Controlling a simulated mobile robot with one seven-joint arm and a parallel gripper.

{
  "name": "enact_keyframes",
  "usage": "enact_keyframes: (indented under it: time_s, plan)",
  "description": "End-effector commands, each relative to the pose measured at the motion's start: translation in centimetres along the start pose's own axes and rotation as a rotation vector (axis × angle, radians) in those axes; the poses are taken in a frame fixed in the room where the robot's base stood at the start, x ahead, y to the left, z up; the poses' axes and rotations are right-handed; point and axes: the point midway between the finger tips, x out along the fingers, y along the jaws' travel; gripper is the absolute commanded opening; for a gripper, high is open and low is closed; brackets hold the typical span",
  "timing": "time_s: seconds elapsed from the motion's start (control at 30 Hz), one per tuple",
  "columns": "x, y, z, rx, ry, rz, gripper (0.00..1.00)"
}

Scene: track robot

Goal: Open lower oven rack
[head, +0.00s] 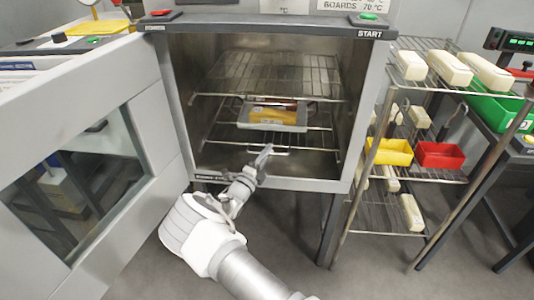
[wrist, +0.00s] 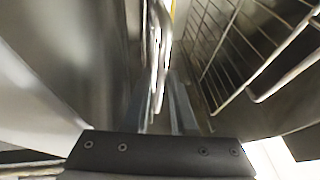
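The oven (head: 270,110) stands open, its door (head: 110,150) swung out to the left. The lower rack (head: 318,140) is a wire shelf inside the oven, with a wire handle (head: 280,151) at its front. A grey tray (head: 272,127) with yellow contents rests on it. My gripper (head: 265,157) is at the oven mouth, by the front of the lower rack near the handle. In the wrist view, the narrow fingers (wrist: 168,105) lie close together near pale metal bars, with rack wires (wrist: 235,50) to the right. Blur hides whether they hold the handle.
An upper wire rack (head: 275,75) spans the oven above. A wire shelf unit (head: 400,185) with pale blocks, a yellow bin (head: 390,152) and a red bin (head: 440,155) stands to the right. Clear floor (head: 300,240) lies in front of the oven.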

Motion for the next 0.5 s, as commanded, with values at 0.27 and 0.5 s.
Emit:
enact_keyframes:
  time_s: [0.27, 0.5]
  plan:
    - [-0.04, 0.02, -0.01, 0.000, 0.000, 0.000, 0.00]
    - [-0.05, 0.03, -0.01, 0.000, 0.000, 0.000, 0.00]
